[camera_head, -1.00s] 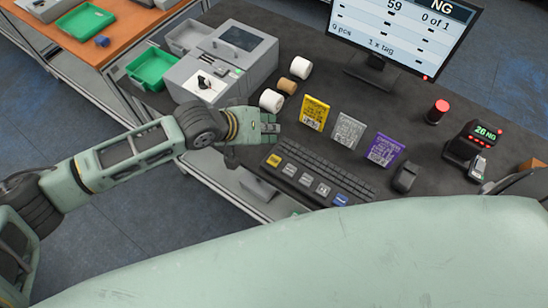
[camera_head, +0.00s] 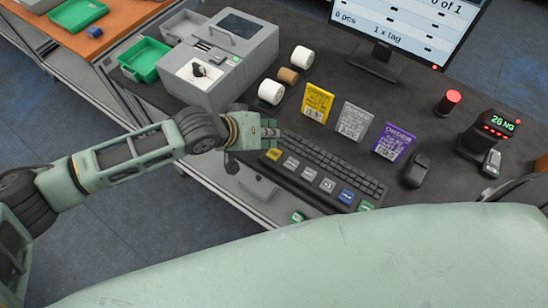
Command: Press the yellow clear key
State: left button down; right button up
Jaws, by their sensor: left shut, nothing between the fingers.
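The yellow clear key (camera_head: 273,155) is at the left end of the front row of large keys on the dark keyboard (camera_head: 335,171). My left gripper (camera_head: 268,133) is shut and empty. Its fingers are just behind and to the left of the yellow key, over the keyboard's left end. I cannot tell whether any finger touches the keyboard. The yellow key is in plain view. My right gripper is not in view.
Yellow (camera_head: 317,102), grey (camera_head: 355,121) and purple (camera_head: 393,143) cards stand behind the keyboard. A grey printer (camera_head: 221,60) and white rolls (camera_head: 271,92) are behind my left gripper. A mouse (camera_head: 415,171), red button (camera_head: 448,102) and scanner stand (camera_head: 487,140) are to the right.

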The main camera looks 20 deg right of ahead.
pick_arm(q)
jog(key=shift+f, duration=0.75)
jog(key=shift+f, duration=0.2)
dwell(0.7)
jog(key=shift+f, duration=0.3)
jog(key=shift+f+b, duration=0.4)
jog(key=shift+f, duration=0.05)
dwell(0.6)
dwell(0.3)
jog(key=shift+r+p, duration=0.85)
jog(key=shift+p, duration=0.15)
